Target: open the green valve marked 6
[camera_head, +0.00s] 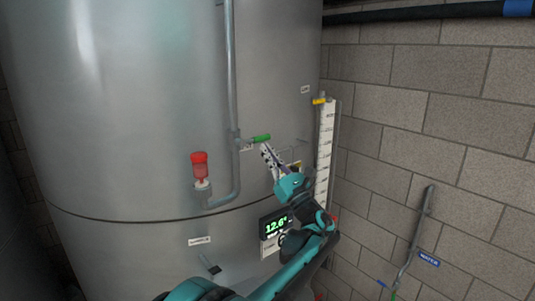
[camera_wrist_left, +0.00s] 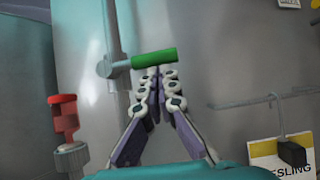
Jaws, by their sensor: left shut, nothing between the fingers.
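The green valve handle (camera_head: 262,138) sticks out to the right from a vertical pipe on the big steel tank, lying nearly level across the pipe. It also shows in the left wrist view (camera_wrist_left: 154,58). I cannot read a number on it. My left gripper (camera_head: 266,149) is just below the handle. In the left wrist view its fingertips (camera_wrist_left: 158,73) are together with nothing between them, close under the handle's middle; I cannot tell whether they touch it. My right gripper is not in view.
A red-topped fitting (camera_head: 200,165) stands on the tank to the left. A water pipe (camera_head: 414,235) runs down the block wall at right.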

